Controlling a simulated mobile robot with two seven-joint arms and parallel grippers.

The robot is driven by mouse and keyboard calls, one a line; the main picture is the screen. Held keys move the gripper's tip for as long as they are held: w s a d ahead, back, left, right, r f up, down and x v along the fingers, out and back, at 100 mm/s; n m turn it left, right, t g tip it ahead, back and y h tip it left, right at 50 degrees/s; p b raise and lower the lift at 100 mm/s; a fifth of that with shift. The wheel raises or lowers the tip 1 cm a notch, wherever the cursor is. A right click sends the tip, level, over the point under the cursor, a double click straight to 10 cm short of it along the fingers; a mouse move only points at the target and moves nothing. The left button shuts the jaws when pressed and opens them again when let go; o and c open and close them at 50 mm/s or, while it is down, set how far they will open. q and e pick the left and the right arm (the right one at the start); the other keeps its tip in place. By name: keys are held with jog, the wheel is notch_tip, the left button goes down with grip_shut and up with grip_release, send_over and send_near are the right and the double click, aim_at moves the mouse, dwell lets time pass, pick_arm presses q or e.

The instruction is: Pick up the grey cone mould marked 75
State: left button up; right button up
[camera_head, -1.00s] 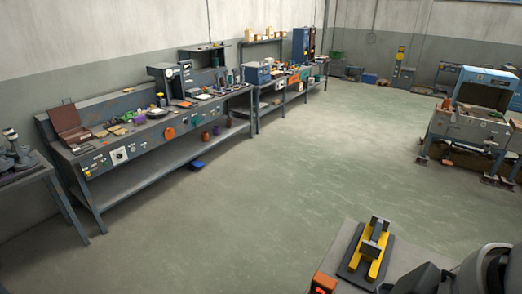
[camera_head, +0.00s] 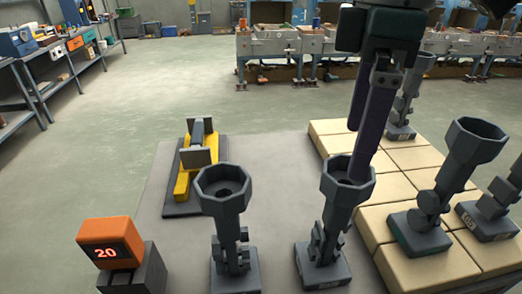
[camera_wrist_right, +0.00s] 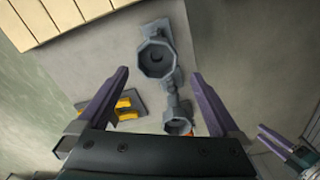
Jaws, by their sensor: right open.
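Several grey cone moulds stand upright, each an octagonal cup on a stepped stem and square base. One grey mould (camera_head: 334,225) stands on the grey tabletop near the middle. Another grey mould (camera_head: 227,215) stands to its left. I cannot read a 75 on any of them. My right gripper (camera_head: 357,155) is open, fingers pointing down, overlapping the middle mould's cup from above. In the right wrist view, one mould's cup (camera_wrist_right: 157,58) lies between the open fingertips, apart from both, and a second mould (camera_wrist_right: 178,125) is lower. A jointed part at that view's lower right may be my left gripper.
More moulds stand on tan tiles (camera_head: 440,268) at the right, including a front one (camera_head: 455,180). A yellow-and-black fixture (camera_head: 187,175) lies behind the left mould. An orange display reading 20 (camera_head: 108,245) is at front left. Bare tabletop separates these.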

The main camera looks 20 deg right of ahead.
aim_at(343, 189)
jog(key=shift+w+d+f, duration=0.25)
jog(key=shift+d+f, duration=0.05)
jog(key=shift+f, duration=0.1)
notch_tip(343, 189, down, 9)
jog(key=shift+s+f+p, duration=0.1)
jog(key=shift+p, duration=0.45)
jog(key=shift+c, duration=0.2)
grip_shut()
